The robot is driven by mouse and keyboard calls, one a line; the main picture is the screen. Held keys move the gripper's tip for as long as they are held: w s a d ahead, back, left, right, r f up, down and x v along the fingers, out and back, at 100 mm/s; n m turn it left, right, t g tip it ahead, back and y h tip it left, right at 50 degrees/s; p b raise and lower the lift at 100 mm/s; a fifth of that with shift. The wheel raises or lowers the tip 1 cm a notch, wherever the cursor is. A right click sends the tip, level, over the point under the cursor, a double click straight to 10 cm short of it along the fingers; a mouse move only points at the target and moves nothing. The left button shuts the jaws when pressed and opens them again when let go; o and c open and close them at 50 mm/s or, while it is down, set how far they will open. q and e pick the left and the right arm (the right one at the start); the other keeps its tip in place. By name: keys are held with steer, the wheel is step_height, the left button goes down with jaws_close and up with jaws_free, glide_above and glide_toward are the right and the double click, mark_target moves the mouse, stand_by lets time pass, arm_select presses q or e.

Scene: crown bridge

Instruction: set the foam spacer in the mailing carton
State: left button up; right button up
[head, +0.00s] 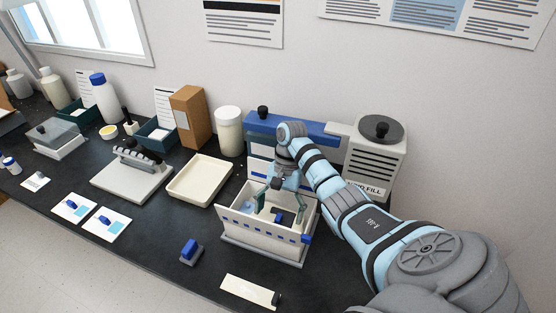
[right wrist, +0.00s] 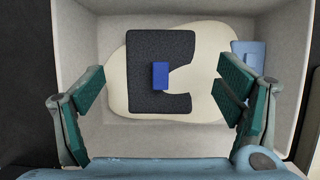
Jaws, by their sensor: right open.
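The mailing carton (head: 263,231) is an open white box with blue marks along its front wall, standing on a grey base. Its pale inside wall (right wrist: 75,35) fills the right wrist view. The foam spacer (right wrist: 150,45), a dark C-shaped piece with a blue block (right wrist: 160,76) on it, lies inside the carton over a cream rounded shape (right wrist: 117,75). My right gripper (head: 286,203) reaches down into the carton. In the right wrist view its fingers (right wrist: 163,105) are wide apart on either side of the spacer, with nothing between them held. My left gripper is not in view.
A light blue piece (right wrist: 246,50) lies at the carton's right side. A cream tray (head: 200,180) stands left of the carton, and a blue-topped block (head: 190,250) sits in front. The white dispenser (head: 377,150) stands close behind my right arm.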

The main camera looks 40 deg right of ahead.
mark_target(283, 212)
arm_select(q)
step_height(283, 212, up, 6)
steer(key=p, duration=0.4)
steer(key=shift+p, duration=0.3)
arm_select(e)
steer(key=v, duration=0.9)
steer(key=shift+r, duration=0.3)
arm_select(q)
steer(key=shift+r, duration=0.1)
